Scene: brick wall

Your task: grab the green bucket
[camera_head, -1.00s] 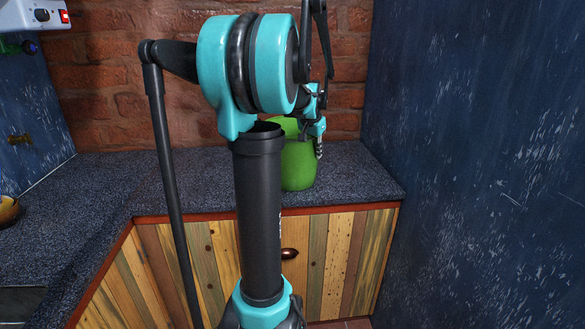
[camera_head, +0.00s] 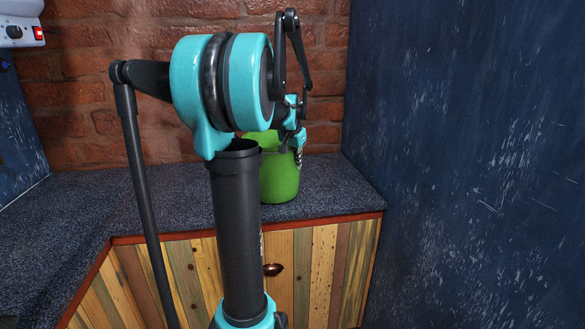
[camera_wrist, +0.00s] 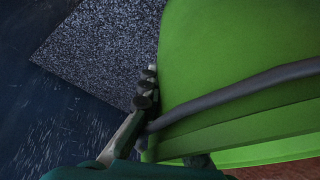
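The green bucket (camera_head: 281,182) stands on the counter near the back corner, partly hidden by my arm. In the wrist view the bucket (camera_wrist: 235,55) fills the right side, with a dark curved bar crossing it. My gripper (camera_head: 298,154) is at the bucket's upper right side in the head view. In the wrist view one finger with dark pads (camera_wrist: 146,92) lies along the bucket's left edge, very close to it. The other finger is not clearly visible, so I cannot tell whether the gripper has closed on the bucket.
The speckled dark counter (camera_head: 330,185) has bare room right of the bucket and at left. A brick wall (camera_head: 90,90) stands behind it and a scratched blue wall (camera_head: 470,150) at the right. A wooden cabinet (camera_head: 320,270) is below. A white box (camera_head: 20,22) hangs at upper left.

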